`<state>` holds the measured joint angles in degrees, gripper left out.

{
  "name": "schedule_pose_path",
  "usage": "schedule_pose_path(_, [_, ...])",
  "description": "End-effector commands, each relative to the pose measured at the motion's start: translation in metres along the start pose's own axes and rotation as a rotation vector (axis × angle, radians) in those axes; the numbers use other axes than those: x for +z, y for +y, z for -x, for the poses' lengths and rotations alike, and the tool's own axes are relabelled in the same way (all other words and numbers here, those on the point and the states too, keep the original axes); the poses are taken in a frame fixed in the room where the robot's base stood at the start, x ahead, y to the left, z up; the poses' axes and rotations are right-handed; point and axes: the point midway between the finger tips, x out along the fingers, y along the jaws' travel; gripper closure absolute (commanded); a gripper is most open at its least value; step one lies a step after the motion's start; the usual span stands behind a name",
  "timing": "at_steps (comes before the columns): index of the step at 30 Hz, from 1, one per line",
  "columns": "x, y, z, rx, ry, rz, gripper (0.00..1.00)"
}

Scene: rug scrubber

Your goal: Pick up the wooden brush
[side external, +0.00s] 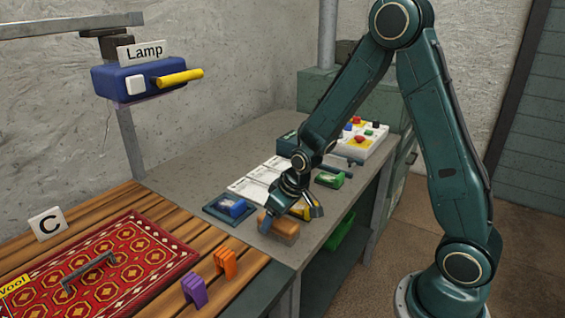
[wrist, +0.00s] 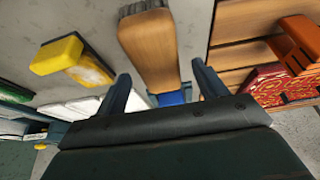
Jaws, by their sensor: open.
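The wooden brush (side external: 284,228) has a brown wooden back and grey bristles. It lies on the grey bench close to the front edge. My gripper (side external: 293,210) is low over the bench, just behind and above the brush. In the wrist view the brush (wrist: 148,48) runs from the top edge down to the gap between the two open fingers of my gripper (wrist: 163,82). The fingers stand apart on either side of its near end, and neither visibly touches it. Whether the end is fully between them I cannot tell.
A yellow brush (wrist: 62,55) is beside the wooden one. A blue brush (side external: 236,208) sits on a dark tray and a green brush (side external: 330,180) lies farther back. A slatted wooden table with a red rug (side external: 150,245), and orange (side external: 226,263) and purple (side external: 194,290) holders are nearby.

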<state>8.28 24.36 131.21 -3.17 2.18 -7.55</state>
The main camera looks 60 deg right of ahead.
Motion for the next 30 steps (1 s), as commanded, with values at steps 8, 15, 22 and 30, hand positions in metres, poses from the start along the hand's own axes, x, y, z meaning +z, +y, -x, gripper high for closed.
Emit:
schedule_pose_path(8, [0.001, 0.0, -0.024, 0.0, 0.0, 0.0, 0.29])
schedule_pose_path(15, [0.0, 0.0, -0.029, 0.0, 0.002, 0.0, 0.29])
schedule_pose_path(22, [0.0, 0.0, -0.028, 0.0, 0.002, 0.0, 0.29])
schedule_pose_path(30, [0.0, 0.0, -0.028, 0.0, 0.002, 0.0, 0.29])
